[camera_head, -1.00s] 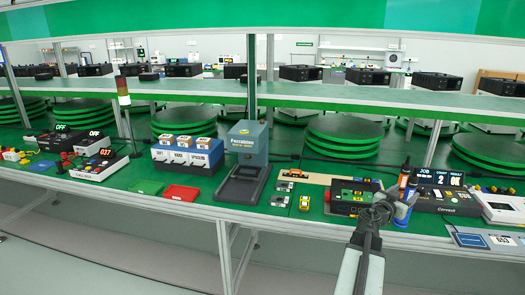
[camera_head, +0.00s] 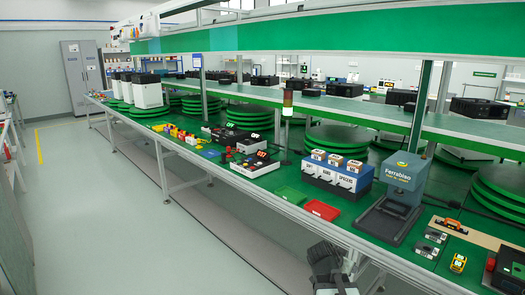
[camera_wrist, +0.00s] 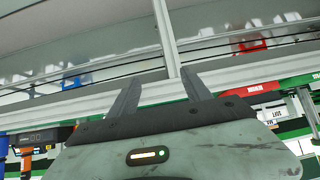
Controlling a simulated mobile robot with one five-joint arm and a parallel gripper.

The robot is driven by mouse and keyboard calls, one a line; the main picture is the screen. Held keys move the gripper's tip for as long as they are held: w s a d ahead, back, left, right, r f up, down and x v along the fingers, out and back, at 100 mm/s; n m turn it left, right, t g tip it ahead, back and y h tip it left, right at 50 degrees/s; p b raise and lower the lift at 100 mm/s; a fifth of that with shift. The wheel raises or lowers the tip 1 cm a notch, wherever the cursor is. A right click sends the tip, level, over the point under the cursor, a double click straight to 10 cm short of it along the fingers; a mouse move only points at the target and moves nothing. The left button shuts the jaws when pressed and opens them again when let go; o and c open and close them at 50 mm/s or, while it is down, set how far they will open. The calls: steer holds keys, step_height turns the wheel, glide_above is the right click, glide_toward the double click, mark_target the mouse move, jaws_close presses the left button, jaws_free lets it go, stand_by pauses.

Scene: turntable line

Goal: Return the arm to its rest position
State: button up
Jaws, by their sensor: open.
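My gripper (camera_wrist: 161,72) shows in the wrist view with its two dark fingers spread apart and nothing between them. In the head view, the dark, jointed part of my arm (camera_head: 326,258) stands low in the picture, in front of the bench's front edge. Whether its fingers show there I cannot tell. The green workbench (camera_head: 270,182) runs beyond it from the left to the right.
Turntable discs (camera_head: 336,138) stand behind. The grey floor (camera_head: 150,230) at left is clear.

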steer(key=s+a+f+n+g+y, duration=0.35)
steer(key=s+a, duration=0.25)
steer(key=a, duration=0.3)
steer(key=s+a+f+n+g+y, duration=0.2)
steer(key=s+a+f+n+y, duration=0.3)
steer(key=a, duration=0.4)
step_height(320, 180, up, 18)
steer(key=s+n+h+p, duration=0.1)
steer(key=p, duration=1.6)
steer(key=shift+s+d+g, duration=0.3)
steer(key=shift+s+g, duration=0.05)
steer(key=shift+r+h, duration=0.1)
steer(key=shift+h, duration=0.15)
